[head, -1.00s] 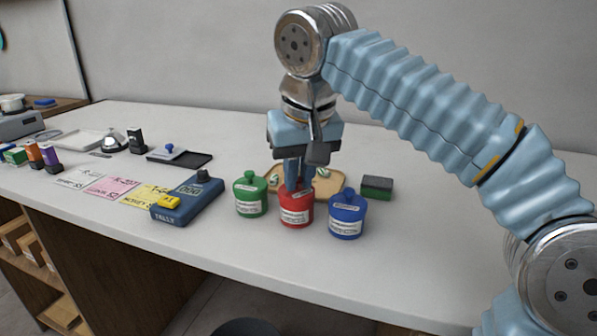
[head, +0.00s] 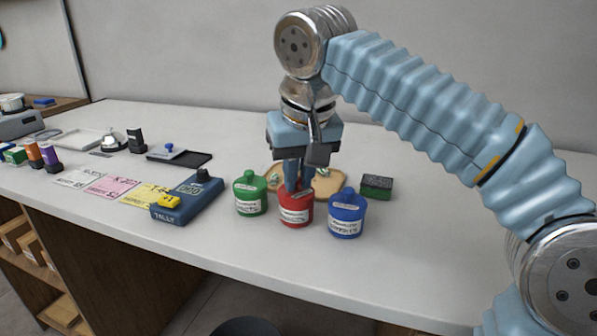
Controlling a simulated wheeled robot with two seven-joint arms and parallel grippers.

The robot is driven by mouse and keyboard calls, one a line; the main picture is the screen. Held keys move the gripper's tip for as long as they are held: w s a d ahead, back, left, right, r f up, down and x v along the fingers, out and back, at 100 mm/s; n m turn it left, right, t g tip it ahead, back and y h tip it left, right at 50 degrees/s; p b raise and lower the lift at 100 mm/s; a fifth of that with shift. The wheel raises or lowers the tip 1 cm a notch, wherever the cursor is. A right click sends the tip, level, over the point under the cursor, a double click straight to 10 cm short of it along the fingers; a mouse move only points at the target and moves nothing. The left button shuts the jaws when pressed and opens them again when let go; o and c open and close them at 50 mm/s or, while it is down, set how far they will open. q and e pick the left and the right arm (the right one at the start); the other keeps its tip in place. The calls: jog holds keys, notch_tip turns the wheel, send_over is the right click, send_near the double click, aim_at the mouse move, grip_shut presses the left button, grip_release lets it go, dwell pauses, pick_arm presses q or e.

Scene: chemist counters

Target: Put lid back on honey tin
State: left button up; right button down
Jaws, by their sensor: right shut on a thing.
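Three small tins stand in a row near the counter's front edge: a green tin (head: 251,200), a red tin (head: 296,212) and a blue tin (head: 347,216). Their labels are too small to read, so I cannot tell by name which is the honey tin. The green and blue tins have knobbed lids on. My right gripper (head: 296,187) points straight down at the top of the red tin, shut on its lid. The fingers hide the knob and most of the lid; I cannot tell whether the lid is fully seated. My left gripper is not in view.
A tan board (head: 327,186) lies behind the tins, with a green and black block (head: 376,187) to its right. A blue tally device (head: 187,201) and paper cards (head: 112,188) lie left. The counter's right side is clear.

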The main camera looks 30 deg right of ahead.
dwell(0.6)
jog(key=shift+f, duration=0.1)
jog(key=c, duration=1)
grip_release()
jog(key=shift+o, duration=0.3)
jog(key=o, duration=0.4)
jog(key=shift+r+p, duration=1.05)
jog(key=shift+r, duration=2.45)
